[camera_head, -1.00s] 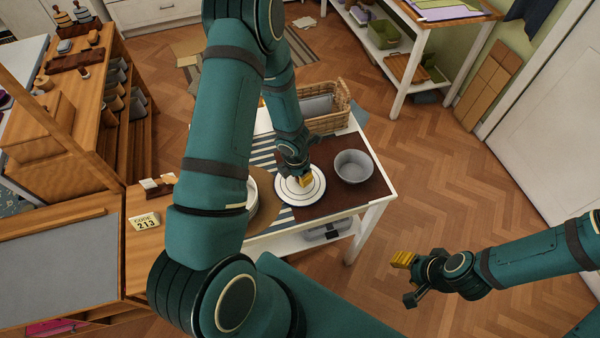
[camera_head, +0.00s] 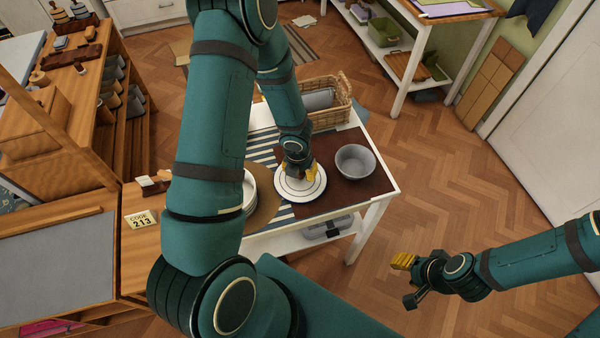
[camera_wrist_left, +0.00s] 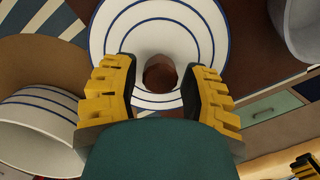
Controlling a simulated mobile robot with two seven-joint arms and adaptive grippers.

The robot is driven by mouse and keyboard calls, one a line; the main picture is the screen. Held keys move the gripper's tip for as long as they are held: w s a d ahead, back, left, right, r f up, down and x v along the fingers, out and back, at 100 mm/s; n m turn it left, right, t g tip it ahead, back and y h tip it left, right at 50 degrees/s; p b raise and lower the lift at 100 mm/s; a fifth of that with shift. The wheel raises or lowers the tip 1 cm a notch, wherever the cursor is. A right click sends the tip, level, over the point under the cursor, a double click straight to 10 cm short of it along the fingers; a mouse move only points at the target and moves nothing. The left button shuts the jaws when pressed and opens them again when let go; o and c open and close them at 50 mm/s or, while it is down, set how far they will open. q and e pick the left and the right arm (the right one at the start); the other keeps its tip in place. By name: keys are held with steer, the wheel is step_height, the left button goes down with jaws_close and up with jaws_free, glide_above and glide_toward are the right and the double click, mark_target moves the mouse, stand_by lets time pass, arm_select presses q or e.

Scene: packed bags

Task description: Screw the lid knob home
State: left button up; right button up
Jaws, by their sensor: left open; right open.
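The white lid (camera_head: 291,194) with blue rings lies on the dark brown mat of the white table; it also fills the top middle of the left wrist view (camera_wrist_left: 113,38). My left gripper (camera_head: 301,173) points down over the lid. In the left wrist view its yellow fingers (camera_wrist_left: 163,88) are open, one on each side of the knob, with a visible gap to it. My right gripper (camera_head: 406,281) is open and empty, out over the floor at the right.
A grey bowl (camera_head: 355,162) stands right of the lid. A wicker basket (camera_head: 329,117) is at the table's back.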

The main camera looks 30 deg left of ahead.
arm_select(q)
steer(key=n+b, duration=0.1)
steer(key=n, duration=0.2)
steer(key=shift+f, duration=0.1)
steer(key=n+b, duration=0.2)
steer(key=n, duration=0.2)
steer(key=shift+y, duration=0.4)
steer(key=n+g+b, duration=0.1)
steer(key=n+b, duration=0.1)
steer(key=n, duration=0.4)
steer(key=shift+n, duration=0.9)
jaws_close()
steer(key=shift+r+m, duration=0.2)
steer(key=shift+m, duration=1)
steer(key=shift+f+m, duration=0.1)
steer(key=shift+m, duration=0.5)
steer(key=shift+p, duration=0.35)
